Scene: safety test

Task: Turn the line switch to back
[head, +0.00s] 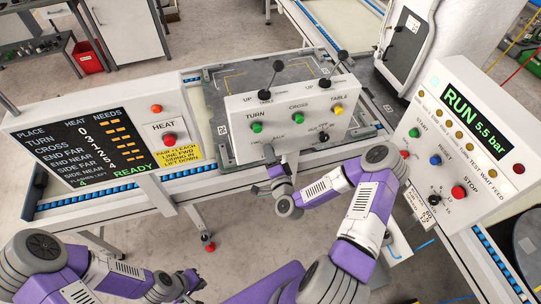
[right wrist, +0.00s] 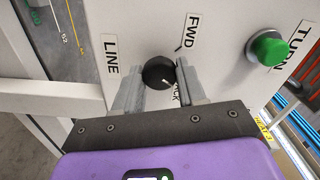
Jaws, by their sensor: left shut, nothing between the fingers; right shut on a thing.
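The line switch is a round black knob (right wrist: 158,72) on a white panel, between the labels LINE, FWD and a partly covered BACK. A small pale mark shows on the knob's lower right part, on the side of the BACK label. My right gripper (right wrist: 160,84) is shut on the knob, one finger on each side. In the head view my right gripper (head: 269,154) is at the lower left of the white control box (head: 290,117) and hides the knob. My left gripper (head: 190,284) is shut and empty, low in the picture, away from the box.
A green TURN button (right wrist: 268,48) is right of the knob. The box also carries CROSS and TABLE buttons and black levers. A HEAT panel with a READY display (head: 80,143) stands left. A console reading RUN 5.5 bar (head: 470,115) with a red STOP button (head: 458,192) stands right.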

